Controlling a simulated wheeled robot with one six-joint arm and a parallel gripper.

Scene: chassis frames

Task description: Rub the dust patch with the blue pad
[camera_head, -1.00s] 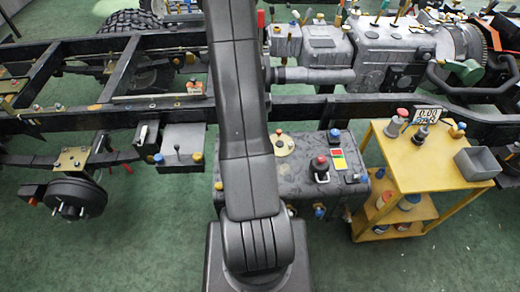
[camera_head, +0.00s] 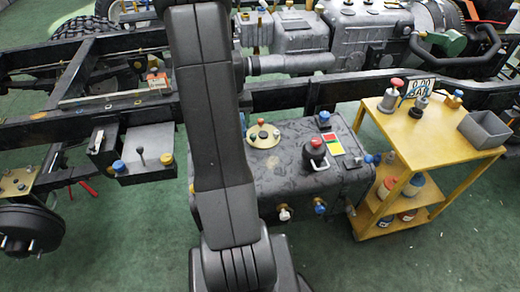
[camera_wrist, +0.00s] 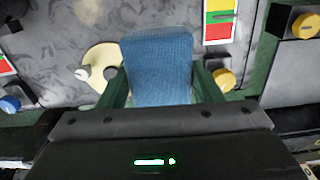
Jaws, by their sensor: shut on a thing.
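The blue pad (camera_wrist: 160,68) is held between the two dark green fingers of my gripper (camera_wrist: 160,88), in the middle of the wrist view. The pad hides what lies directly behind it. A blotchy grey surface (camera_wrist: 55,45) fills the background there, with paler mottling. In the head view my arm runs up the picture and my gripper is out of sight. I cannot tell whether the pad touches any surface.
A dark grey tank (camera_head: 285,185) carries a cream disc (camera_head: 262,136), a red-topped device (camera_head: 315,150) and a coloured label (camera_head: 331,144). A yellow cart (camera_head: 440,145) with a grey bin (camera_head: 486,129) stands to the right. Black frame rails (camera_head: 290,98) cross behind. Green floor is open in front.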

